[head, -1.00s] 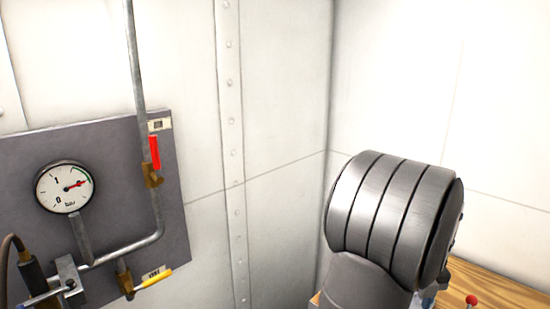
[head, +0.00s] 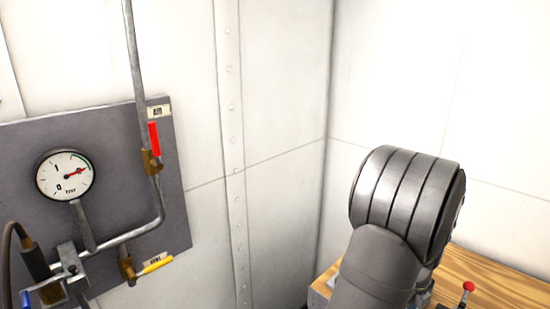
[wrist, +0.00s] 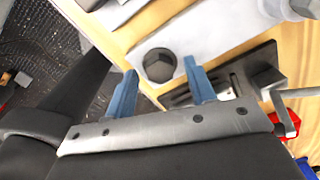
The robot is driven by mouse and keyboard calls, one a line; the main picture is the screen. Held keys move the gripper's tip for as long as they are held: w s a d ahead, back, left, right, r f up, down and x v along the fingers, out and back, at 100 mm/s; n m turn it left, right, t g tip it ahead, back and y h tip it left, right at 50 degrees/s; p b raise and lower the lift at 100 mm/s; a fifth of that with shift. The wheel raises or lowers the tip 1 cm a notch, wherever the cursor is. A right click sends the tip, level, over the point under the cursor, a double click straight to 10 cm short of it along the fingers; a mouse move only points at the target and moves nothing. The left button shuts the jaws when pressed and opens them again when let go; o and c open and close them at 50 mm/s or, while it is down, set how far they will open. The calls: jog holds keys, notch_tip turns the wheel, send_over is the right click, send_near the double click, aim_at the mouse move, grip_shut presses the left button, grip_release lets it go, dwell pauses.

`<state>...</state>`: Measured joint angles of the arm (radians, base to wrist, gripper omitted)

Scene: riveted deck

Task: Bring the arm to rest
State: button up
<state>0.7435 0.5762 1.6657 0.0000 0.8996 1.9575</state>
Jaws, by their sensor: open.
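My gripper (wrist: 160,65) shows in the wrist view with its two blue fingers spread apart and nothing between them. Beyond the fingers is a wooden bench top (wrist: 150,28), with a dark hexagonal-topped round piece (wrist: 159,65) on a pale plate seen between the fingertips. I cannot tell how far it is from the fingers. In the head view my grey arm stands at the right, over the wooden bench (head: 490,278), and hides my gripper.
A grey panel (head: 110,180) on the left wall carries a gauge (head: 64,175), pipes, a red valve handle (head: 154,138) and a yellow one (head: 157,264). A red-knobbed lever (head: 468,287) stands on the bench. A dark slotted block (wrist: 225,85) lies beside the right finger.

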jog(key=n, duration=1.2)
dwell(0.4)
dwell(0.4)
jog(key=m, duration=0.4)
jog(key=shift+m, duration=0.4)
jog(key=m, duration=0.5)
dwell(0.5)
